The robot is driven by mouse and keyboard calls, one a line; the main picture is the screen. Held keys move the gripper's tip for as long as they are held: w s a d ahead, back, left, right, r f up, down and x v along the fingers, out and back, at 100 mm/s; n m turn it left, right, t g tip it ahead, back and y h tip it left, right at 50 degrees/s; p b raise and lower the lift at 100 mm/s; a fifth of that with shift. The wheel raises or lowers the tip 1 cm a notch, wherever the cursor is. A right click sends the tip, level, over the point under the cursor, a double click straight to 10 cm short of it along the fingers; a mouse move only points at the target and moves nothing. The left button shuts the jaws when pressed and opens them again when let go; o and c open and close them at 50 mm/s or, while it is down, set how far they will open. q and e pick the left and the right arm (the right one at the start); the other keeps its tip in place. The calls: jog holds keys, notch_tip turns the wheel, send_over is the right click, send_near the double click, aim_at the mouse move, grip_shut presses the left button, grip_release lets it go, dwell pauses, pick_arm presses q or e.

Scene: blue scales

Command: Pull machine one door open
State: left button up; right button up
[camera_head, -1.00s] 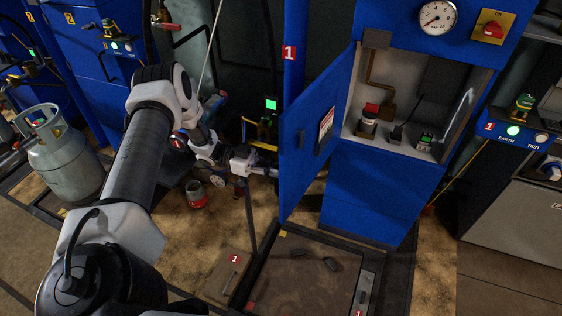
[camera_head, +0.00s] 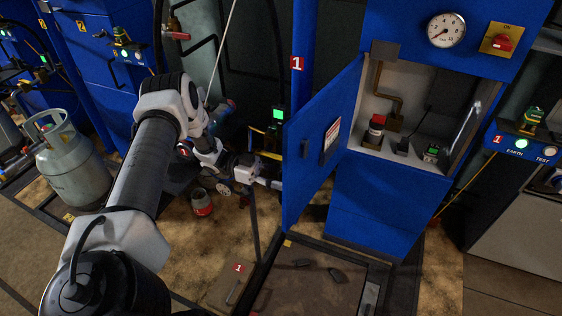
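The blue door (camera_head: 313,165) of the machine marked 1 stands open, swung out to the left of its cabinet (camera_head: 372,210). My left arm reaches in from the left, and my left gripper (camera_head: 268,176) is at the door's outer left edge, low down. Its fingertips are hidden at or behind the door, so I cannot tell whether they are open, shut or touching it. My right gripper is not in view.
Inside the cabinet are a red-topped part (camera_head: 376,128), a pipe and a small green-lit device. A gas cylinder (camera_head: 70,165) stands at the left. A dark stand and a small red pot (camera_head: 201,202) are below my gripper. A floor plate (camera_head: 300,290) lies before the cabinet.

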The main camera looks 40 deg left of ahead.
pick_arm(q)
jog(key=v, duration=0.7)
jog(key=shift+a, duration=0.2)
